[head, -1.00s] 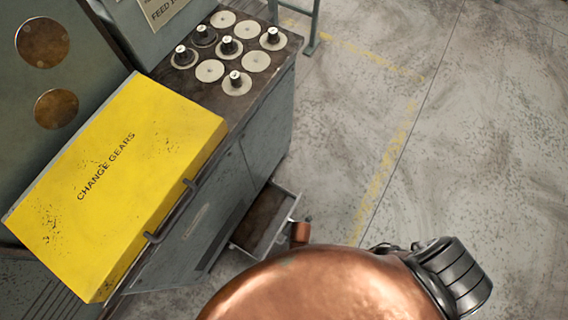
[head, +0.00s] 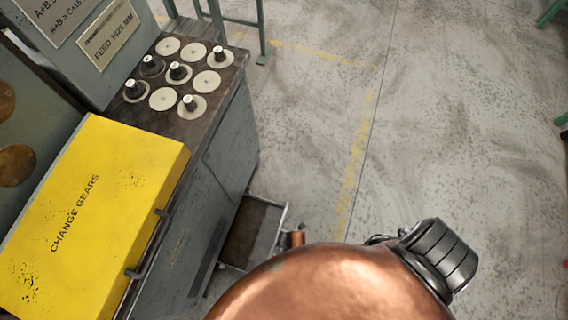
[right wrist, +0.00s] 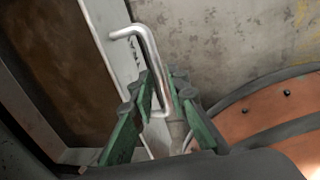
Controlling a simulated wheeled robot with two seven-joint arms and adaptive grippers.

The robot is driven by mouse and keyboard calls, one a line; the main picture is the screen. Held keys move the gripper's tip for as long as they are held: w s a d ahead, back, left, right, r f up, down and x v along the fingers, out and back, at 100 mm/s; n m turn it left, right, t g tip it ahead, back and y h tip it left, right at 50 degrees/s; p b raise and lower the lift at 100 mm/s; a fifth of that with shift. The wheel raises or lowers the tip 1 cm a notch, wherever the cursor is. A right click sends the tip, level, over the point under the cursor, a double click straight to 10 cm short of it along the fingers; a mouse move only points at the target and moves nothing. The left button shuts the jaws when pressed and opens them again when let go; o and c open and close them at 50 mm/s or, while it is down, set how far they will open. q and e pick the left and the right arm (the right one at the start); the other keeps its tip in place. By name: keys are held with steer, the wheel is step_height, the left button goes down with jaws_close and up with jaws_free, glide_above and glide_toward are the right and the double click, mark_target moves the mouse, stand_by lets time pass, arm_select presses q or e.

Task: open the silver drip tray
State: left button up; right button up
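The silver drip tray (head: 281,228) sticks out low from the side of the grey machine, with a brown, stained inside and a pale metal rim. In the right wrist view its rim (right wrist: 112,40) runs down the left, and its bent silver handle (right wrist: 150,55) stands out from it. My right gripper (right wrist: 163,88) has its green-padded fingers on both sides of the handle, close against it, and looks shut on it. In the head view my own copper-coloured body hides the right gripper. My left gripper is in neither view.
The grey machine cabinet (head: 232,140) stands at left, with a yellow change-gears cover (head: 110,190) and several round gears on top. Green metal legs (head: 262,35) stand behind it. The concrete floor (head: 450,120) to the right is clear.

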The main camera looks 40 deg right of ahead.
steer(key=shift+o, duration=1.2)
steer(key=shift+a, duration=0.1)
step_height(320, 180, up, 12)
steer(key=s+d, duration=0.1)
steer(key=shift+s+d, duration=0.15)
steer(key=shift+s, duration=0.25)
steer(key=shift+f, duration=0.1)
